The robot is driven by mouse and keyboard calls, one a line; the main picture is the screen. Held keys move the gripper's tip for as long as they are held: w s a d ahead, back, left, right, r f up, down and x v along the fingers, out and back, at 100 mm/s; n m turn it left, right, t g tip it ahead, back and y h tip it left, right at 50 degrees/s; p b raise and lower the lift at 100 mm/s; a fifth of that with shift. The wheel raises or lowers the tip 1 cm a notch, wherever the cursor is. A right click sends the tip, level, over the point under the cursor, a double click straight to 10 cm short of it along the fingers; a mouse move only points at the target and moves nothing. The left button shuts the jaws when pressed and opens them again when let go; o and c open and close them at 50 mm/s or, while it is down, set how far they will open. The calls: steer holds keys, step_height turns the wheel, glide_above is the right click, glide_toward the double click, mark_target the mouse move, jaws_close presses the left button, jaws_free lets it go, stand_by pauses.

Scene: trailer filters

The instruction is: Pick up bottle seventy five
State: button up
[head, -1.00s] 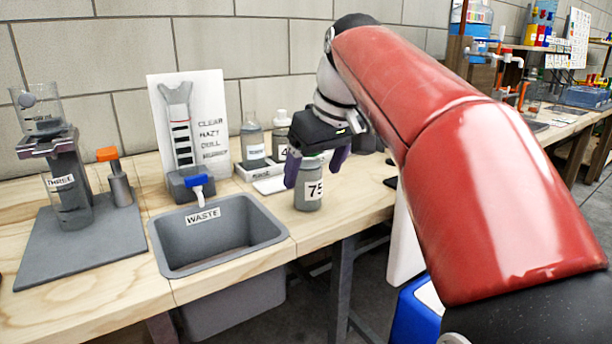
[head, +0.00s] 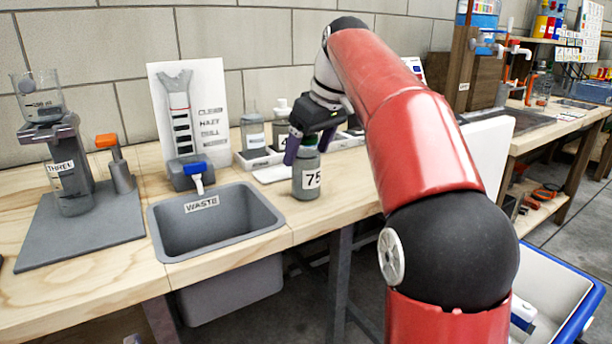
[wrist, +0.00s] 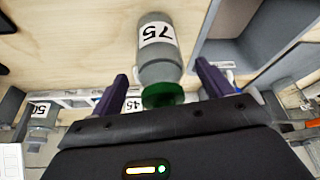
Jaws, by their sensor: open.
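Bottle seventy five (head: 306,180) is a grey bottle with a white "75" label, standing upright on the wooden bench just right of the waste basin. In the wrist view the bottle (wrist: 160,62) appears with its green cap (wrist: 163,96) toward my gripper. My gripper (head: 308,150) is open, with its purple fingers at the top of the bottle. In the wrist view the gripper (wrist: 164,80) has one finger on each side of the cap, with gaps visible on both sides.
The grey waste basin (head: 160,232) is set into the bench left of the bottle. A white tray (head: 248,162) with bottles is behind. A grey stand with a cylinder labelled THREE (head: 66,180) is at left. A blue-rimmed bin (head: 590,300) is on the floor at right.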

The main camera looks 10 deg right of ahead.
steer(key=shift+w+a+f, duration=0.1)
steer(key=shift+f, duration=0.2)
steer(key=shift+c, duration=0.5)
steer(key=shift+r, duration=0.1)
jaws_close()
